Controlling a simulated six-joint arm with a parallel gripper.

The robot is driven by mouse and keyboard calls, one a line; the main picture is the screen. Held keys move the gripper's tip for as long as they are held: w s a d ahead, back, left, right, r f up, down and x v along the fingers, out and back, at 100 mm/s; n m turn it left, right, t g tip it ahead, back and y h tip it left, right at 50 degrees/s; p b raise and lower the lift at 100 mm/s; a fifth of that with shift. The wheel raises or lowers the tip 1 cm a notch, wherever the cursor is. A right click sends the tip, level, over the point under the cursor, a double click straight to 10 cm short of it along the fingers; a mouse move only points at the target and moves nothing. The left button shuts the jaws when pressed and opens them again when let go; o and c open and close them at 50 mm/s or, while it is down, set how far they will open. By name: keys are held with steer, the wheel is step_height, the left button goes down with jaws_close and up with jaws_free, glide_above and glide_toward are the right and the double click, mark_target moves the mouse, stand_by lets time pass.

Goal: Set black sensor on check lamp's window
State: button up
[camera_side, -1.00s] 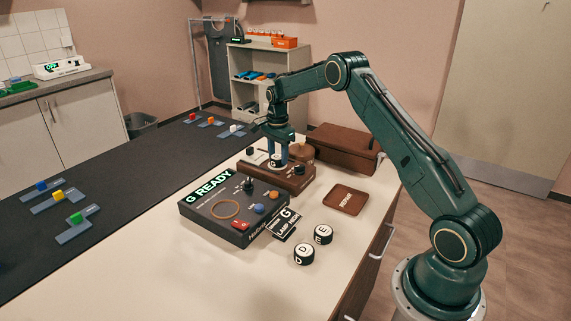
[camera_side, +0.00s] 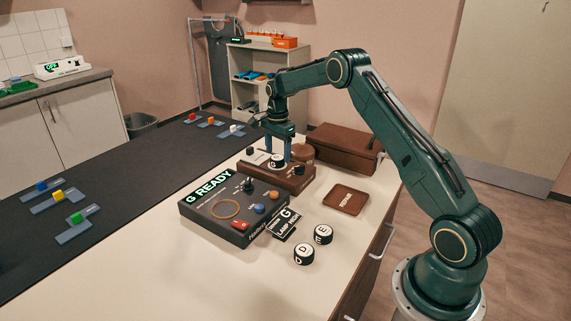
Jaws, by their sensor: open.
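A black sensor (camera_side: 277,164) with a white lettered top sits on the brown device (camera_side: 262,179), which I take for the check lamp. My gripper (camera_side: 277,157) is above that device with its two blue fingers apart, one on each side of the sensor. The sensor looks upright; its underside and the window beneath it are hidden. Two similar black sensors with white tops, marked D (camera_side: 304,254) and E (camera_side: 323,234), stand on the pale table at the front.
A dark box (camera_side: 234,212) reading "G READY" has a ring, knobs and a red switch. A "G LAMP HIGH" card (camera_side: 284,226) stands before it. A brown tray (camera_side: 345,199) lies right; a brown case (camera_side: 345,147) stands behind. The front table is mostly clear.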

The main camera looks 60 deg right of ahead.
mark_target(277, 158)
step_height(277, 158, up, 10)
steer(key=shift+r, duration=0.25)
stand_by(0.7)
steer(key=s+a+r+n+t, duration=0.3)
steer(key=s+a+r+n, duration=0.7)
steer(key=s+a+r, duration=0.55)
steer(key=s+a+f+n+t, duration=0.1)
steer(key=s+a+n, duration=0.4)
steer(key=s, duration=0.5)
steer(key=s+a+f+n+t, duration=0.1)
steer(key=s+a+f+n, duration=0.2)
steer(key=s, duration=0.8)
steer(key=a+n, duration=0.2)
steer(key=shift+a+f+t, duration=0.25)
steer(key=shift+a+t, duration=0.05)
steer(key=shift+a, duration=0.1)
